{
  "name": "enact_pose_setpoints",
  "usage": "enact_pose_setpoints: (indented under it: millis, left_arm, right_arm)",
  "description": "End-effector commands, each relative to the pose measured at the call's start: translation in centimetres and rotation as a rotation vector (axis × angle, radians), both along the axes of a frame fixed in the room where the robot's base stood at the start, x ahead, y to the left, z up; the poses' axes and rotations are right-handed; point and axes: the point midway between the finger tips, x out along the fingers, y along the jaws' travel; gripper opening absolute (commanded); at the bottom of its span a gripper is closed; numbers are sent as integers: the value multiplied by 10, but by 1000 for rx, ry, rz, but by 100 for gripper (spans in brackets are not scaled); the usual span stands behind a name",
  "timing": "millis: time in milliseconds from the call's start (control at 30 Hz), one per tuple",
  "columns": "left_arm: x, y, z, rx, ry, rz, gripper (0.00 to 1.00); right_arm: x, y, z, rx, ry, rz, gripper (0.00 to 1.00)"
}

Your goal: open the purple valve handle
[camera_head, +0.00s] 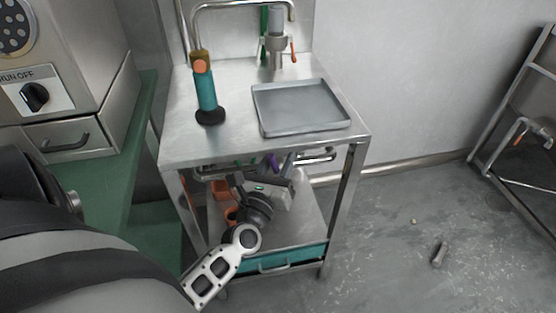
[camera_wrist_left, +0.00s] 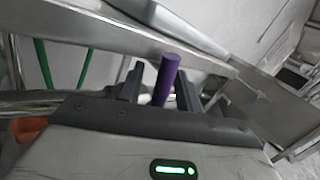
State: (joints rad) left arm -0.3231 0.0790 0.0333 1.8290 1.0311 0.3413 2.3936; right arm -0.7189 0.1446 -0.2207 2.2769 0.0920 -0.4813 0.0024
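The purple valve handle (camera_head: 272,163) hangs below the front edge of the steel table, among pipes. In the left wrist view the purple handle (camera_wrist_left: 166,80) is a short round bar that shows between my two dark fingers. My left gripper (camera_head: 268,175) reaches in under the tabletop, close to the handle. In the wrist view the left gripper (camera_wrist_left: 159,88) has its fingers apart, with the handle nearer the right finger; I cannot tell whether it touches. The handle's lower end is hidden behind the gripper body. My right gripper is not in view.
The steel table (camera_head: 225,150) carries a grey tray (camera_head: 300,106), a teal-handled tool (camera_head: 205,88) and a faucet. Green hoses (camera_wrist_left: 86,62) and pipes run under the tabletop near the gripper. A lower shelf (camera_head: 305,225) lies beneath. Open floor is at the right.

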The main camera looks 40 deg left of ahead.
Motion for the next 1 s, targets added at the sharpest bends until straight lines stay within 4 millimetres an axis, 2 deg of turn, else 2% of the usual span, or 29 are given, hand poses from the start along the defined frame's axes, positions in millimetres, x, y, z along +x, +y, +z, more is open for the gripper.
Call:
enact_pose_setpoints:
  millis: [133,233,700,833,1000]
  left_arm:
    - [-5,-2,-2,1,1,0,35]
    - [-18,-5,-5,0,3,-1,35]
    - [-120,-36,-20,1,5,-3,35]
    - [-138,-41,-22,1,4,-2,35]
    - [-150,-45,-22,0,0,-1,35]
  right_arm:
    - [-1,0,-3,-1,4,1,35]
    - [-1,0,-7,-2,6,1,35]
    - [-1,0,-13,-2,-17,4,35]
    - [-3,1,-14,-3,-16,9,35]
    - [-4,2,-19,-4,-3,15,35]
